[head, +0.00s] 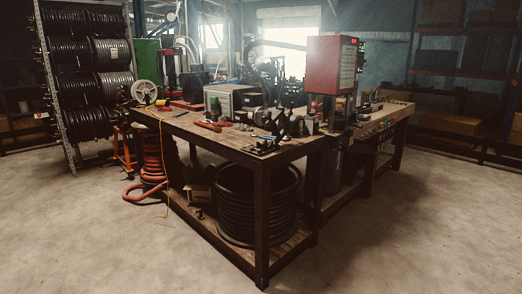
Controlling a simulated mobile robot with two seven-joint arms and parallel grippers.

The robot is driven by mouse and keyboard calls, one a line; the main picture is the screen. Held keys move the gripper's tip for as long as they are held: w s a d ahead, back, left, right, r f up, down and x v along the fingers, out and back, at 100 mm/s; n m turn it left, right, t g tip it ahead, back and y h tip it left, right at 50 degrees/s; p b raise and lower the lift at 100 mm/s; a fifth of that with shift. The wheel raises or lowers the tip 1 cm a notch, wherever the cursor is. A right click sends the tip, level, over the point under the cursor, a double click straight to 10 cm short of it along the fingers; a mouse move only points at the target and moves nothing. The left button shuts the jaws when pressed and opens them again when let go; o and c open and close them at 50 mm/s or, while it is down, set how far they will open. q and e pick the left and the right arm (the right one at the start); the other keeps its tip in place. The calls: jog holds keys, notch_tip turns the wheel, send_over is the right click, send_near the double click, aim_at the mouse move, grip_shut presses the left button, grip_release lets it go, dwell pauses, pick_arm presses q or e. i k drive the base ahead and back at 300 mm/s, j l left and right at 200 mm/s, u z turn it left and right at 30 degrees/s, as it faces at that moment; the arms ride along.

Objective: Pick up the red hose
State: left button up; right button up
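A red hose (153,163) stands coiled on the concrete floor at the left end of the workbench. It forms a tall stack, and a loose end (132,191) curves out to the left along the floor. Part of the coil is hidden behind the bench leg. The workbench (226,141) is wooden-topped with dark legs and stands some way ahead of me. Neither of my grippers shows in the head view.
A rack of black hose reels (91,85) stands at the left. A large black coil (258,205) sits on the bench's lower shelf. A yellow cord (162,170) hangs near the red hose. The floor in front (90,245) is clear.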

aim_at(206, 126)
jog(key=i+j+u, duration=0.3)
jog(key=i, duration=0.15)
jog(key=i+j+u, duration=0.15)
jog(key=i+u, duration=0.15)
jog(key=i, duration=0.15)
jog(key=i+j+u, duration=0.1)
jog(key=i+u, duration=0.2)
jog(key=i, duration=0.2)
jog(key=i+j, duration=0.1)
jog(key=i, duration=1.2)
jog(key=i+j+z, duration=0.1)
jog(key=i+z, duration=0.35)
jog(key=i+j+z, duration=0.25)
jog(key=i+z, duration=0.25)
jog(key=i+j+z, duration=0.2)
jog(key=z, duration=0.25)
jog(key=i+j+z, duration=0.2)
jog(key=j+z, duration=0.25)
jog(key=l, duration=0.1)
